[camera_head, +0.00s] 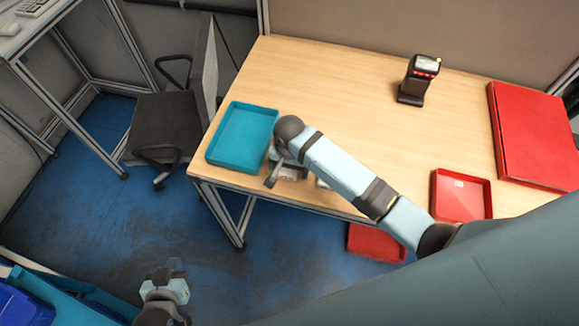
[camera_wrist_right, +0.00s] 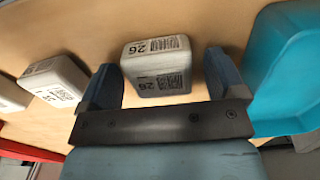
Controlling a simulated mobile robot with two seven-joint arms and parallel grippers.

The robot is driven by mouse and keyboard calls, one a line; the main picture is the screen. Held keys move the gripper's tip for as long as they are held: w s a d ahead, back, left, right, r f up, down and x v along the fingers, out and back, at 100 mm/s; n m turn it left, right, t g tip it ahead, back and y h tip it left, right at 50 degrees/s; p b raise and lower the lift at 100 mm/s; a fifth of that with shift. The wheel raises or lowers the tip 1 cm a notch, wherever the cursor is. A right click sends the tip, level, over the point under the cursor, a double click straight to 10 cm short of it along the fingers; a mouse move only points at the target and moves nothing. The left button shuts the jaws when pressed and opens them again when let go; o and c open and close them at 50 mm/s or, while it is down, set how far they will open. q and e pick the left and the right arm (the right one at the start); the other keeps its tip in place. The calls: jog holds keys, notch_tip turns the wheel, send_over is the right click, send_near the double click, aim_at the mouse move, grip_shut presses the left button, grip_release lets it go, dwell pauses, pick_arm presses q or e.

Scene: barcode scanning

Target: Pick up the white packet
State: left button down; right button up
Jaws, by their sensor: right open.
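My right gripper (camera_wrist_right: 162,80) is open over the table, with one finger on each side of a white packet (camera_wrist_right: 157,67). The packet has rounded edges, a barcode and the number 26 on it. Gaps show between it and both fingers; whether it touches the palm is unclear. A second white packet (camera_wrist_right: 55,82) and part of a third (camera_wrist_right: 12,97) lie to the left. In the head view my right gripper (camera_head: 282,170) mostly hides the packets near the front edge. My left gripper (camera_head: 166,280) is low over the floor, away from the table; its jaws are unclear.
A teal tray (camera_head: 213,150) stands left of my right gripper and also shows in the wrist view (camera_wrist_right: 258,85). A black scanner (camera_head: 414,84) stands at the back. A red tray (camera_head: 438,200) and a large red box (camera_head: 530,135) are at right. The middle table is clear.

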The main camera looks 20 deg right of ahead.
jog(key=shift+c, duration=0.4)
jog(key=c, duration=1)
jog(key=shift+r, duration=0.15)
